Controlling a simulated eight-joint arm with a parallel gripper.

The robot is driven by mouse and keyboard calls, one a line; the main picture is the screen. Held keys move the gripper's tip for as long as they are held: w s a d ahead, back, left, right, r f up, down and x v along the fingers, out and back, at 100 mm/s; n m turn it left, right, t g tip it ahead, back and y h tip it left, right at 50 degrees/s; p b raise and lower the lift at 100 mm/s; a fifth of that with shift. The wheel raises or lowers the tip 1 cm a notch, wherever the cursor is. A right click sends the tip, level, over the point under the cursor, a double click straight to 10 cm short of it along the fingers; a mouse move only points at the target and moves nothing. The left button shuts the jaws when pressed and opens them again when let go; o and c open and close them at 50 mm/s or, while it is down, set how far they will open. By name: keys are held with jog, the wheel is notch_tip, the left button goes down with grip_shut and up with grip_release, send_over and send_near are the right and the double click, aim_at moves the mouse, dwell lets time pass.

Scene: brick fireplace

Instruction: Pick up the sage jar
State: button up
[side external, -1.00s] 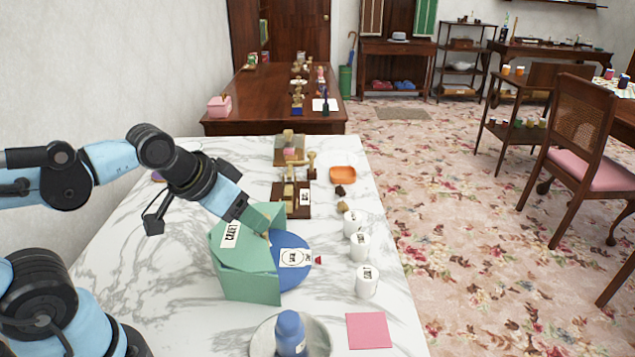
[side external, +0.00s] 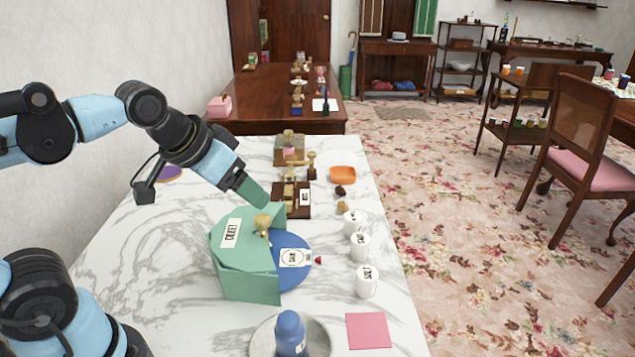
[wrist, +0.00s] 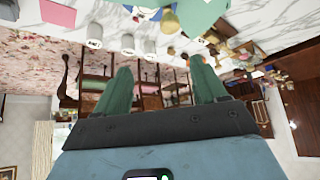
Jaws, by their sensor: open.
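Three small white jars with dark labels stand in a row on the right side of the marble table: a far jar (side external: 353,222), a middle jar (side external: 360,246) and a near jar (side external: 367,282). The labels are too small to tell surely which reads sage. In the wrist view the jars show upside down at the upper left, with one at the left (wrist: 95,34), one in the middle (wrist: 127,43) and one at the right (wrist: 150,50). My gripper (side external: 254,190) is open, its green fingers (wrist: 162,85) apart with nothing between them. It hovers above and behind the green box, left of the jars.
A green labelled box (side external: 250,285) with a gold knob (side external: 262,222) stands between my arm and the jars. A blue disc (side external: 293,276) lies beside it. A brass-and-wood device (side external: 291,205), orange dish (side external: 343,174), pink square (side external: 368,331) and blue bottle (side external: 290,332) are nearby.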

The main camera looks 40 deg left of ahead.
jog(key=w+d+n+t+y, duration=0.25)
jog(key=w+d, duration=0.25)
jog(key=d, duration=0.3)
jog(key=w+d+n+t+y, duration=0.1)
jog(key=w+d+n+y, duration=0.35)
jog(key=d, duration=0.35)
send_near(361, 240)
jog(key=x, duration=0.5)
jog(key=shift+a, duration=0.4)
jog(key=shift+d+x, duration=0.1)
jog(key=shift+x, duration=1.2)
jog(key=shift+d+x, duration=0.15)
jog(key=shift+x, duration=1.15)
jog(key=shift+w, duration=0.15)
jog(key=shift+c, duration=0.5)
